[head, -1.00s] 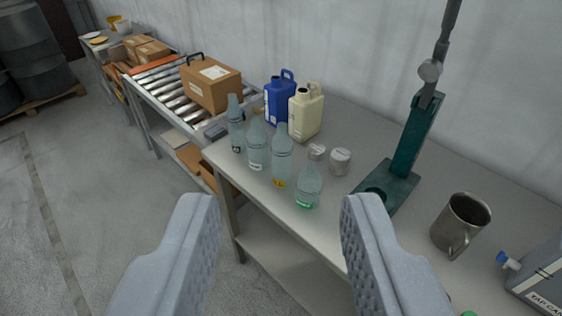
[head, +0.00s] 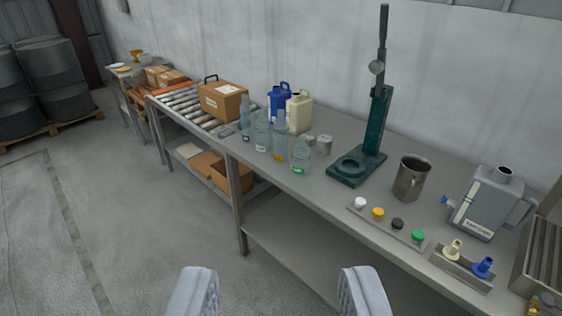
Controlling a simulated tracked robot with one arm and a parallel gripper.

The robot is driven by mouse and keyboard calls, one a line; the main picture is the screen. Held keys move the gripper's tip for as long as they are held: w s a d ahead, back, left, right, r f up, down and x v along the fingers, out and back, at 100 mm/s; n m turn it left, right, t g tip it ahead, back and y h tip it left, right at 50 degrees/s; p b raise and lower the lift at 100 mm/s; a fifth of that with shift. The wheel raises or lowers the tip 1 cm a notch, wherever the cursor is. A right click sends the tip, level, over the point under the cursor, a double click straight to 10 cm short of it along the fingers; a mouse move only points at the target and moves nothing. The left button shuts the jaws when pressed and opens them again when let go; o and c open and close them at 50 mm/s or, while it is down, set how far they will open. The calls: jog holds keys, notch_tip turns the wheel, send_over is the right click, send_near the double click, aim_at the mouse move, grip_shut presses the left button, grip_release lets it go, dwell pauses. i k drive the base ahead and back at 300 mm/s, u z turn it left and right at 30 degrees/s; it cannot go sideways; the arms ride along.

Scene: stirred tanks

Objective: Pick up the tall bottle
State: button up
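Several clear bottles stand upright in a cluster on the grey bench. The rear left bottle (head: 246,122) and the bottle with a yellow mark (head: 280,138) look tall and slim; I cannot tell which is the tallest. A wider bottle (head: 263,131) stands between them. A shorter bottle with a green mark (head: 300,157) is nearest the front. My gripper (head: 281,275) is open and empty at the bottom of the view, apart from the bottles and in front of the bench edge.
A blue jug (head: 279,100) and a cream jug (head: 300,110) stand behind the bottles, with small white-lidded jars (head: 324,145) beside them. A green press (head: 365,150), a metal mug (head: 411,178) and a grey can (head: 485,205) stand right. The roller conveyor (head: 185,105) adjoins left.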

aim_at(280, 125)
jog(key=z, duration=0.4)
jog(key=i, duration=2.2)
jog(key=u, duration=0.7)
